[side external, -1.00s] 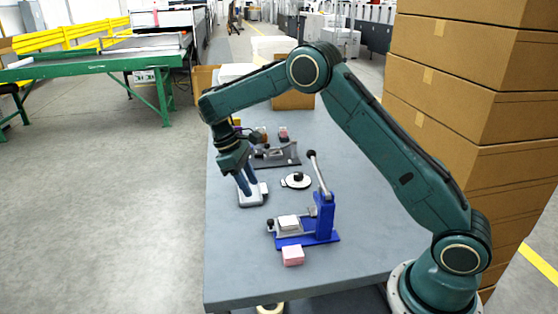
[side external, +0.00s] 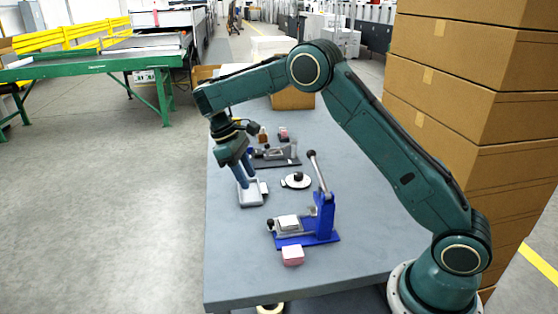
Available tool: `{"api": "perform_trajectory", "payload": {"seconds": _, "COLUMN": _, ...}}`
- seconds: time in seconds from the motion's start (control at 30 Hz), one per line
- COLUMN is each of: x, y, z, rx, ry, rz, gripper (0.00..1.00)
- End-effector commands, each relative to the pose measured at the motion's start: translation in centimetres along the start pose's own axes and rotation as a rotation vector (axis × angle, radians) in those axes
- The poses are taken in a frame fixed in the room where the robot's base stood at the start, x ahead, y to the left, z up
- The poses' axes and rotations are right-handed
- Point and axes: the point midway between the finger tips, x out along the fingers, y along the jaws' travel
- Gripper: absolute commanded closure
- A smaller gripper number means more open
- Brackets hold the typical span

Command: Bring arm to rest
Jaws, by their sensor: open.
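My gripper (side external: 247,175) is open and points down at the left side of the grey table (side external: 228,262). Its fingers are over a small grey tray (side external: 250,200); I cannot tell whether they touch it. My arm reaches in an arch across the table from the right. What lies in the tray, if anything, is too small to make out.
A blue clamp fixture (side external: 325,220) with an upright lever stands right of the tray, with a pink block (side external: 292,256) before it. A round disc with a black knob (side external: 296,180) and a dark fixture (side external: 275,155) lie behind. Stacked cartons (side external: 470,100) rise at right.

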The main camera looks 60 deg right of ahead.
Motion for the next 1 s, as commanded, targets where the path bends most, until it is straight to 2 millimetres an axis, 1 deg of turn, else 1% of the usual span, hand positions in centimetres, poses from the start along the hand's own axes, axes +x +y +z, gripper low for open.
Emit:
{"api": "perform_trajectory", "payload": {"seconds": 0.17, "x": -1.9, "y": -0.1, "z": 1.8, "rx": 0.021, "ry": 0.036, "rz": 0.020, "gripper": 0.60}}
{"api": "perform_trajectory", "payload": {"seconds": 0.27, "x": -3.3, "y": -0.2, "z": 3.2, "rx": 0.038, "ry": 0.067, "rz": 0.036, "gripper": 0.60}}
{"api": "perform_trajectory", "payload": {"seconds": 0.4, "x": -5.2, "y": -0.7, "z": 5.7, "rx": 0.066, "ry": 0.118, "rz": 0.059, "gripper": 0.60}}
{"api": "perform_trajectory", "payload": {"seconds": 0.6, "x": -7.4, "y": -1.5, "z": 9.3, "rx": 0.110, "ry": 0.195, "rz": 0.087, "gripper": 0.60}}
{"api": "perform_trajectory", "payload": {"seconds": 0.8, "x": -8.9, "y": -2.6, "z": 12.9, "rx": 0.154, "ry": 0.278, "rz": 0.106, "gripper": 0.60}}
{"api": "perform_trajectory", "payload": {"seconds": 1.0, "x": -9.7, "y": -4.1, "z": 16.4, "rx": 0.196, "ry": 0.364, "rz": 0.118, "gripper": 0.60}}
